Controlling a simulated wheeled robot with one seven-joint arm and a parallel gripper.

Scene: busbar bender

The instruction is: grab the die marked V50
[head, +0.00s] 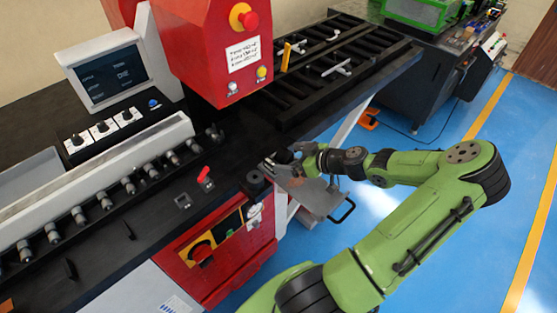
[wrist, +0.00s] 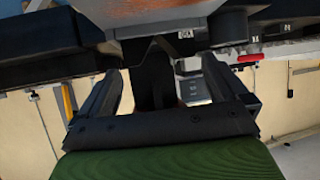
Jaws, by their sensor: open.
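My gripper (head: 294,160) is at the front edge of the bender table, by a grey metal plate (head: 318,196). In the wrist view my gripper (wrist: 162,68) is open, with one finger on each side of a dark upright block (wrist: 154,82). No contact between fingers and block can be made out. A dark part with a small white label (wrist: 185,34) lies just beyond the fingers; its characters are too small to read surely. I cannot tell which piece is the die marked V50. In the head view the gripper and arm hide this spot.
The red press head (head: 210,50) stands over the black table. A black handle (head: 344,210) sticks out at the plate's right. A red lever (head: 205,178) stands left of my gripper. A slotted rack (head: 335,70) lies behind. Blue floor is open at the right.

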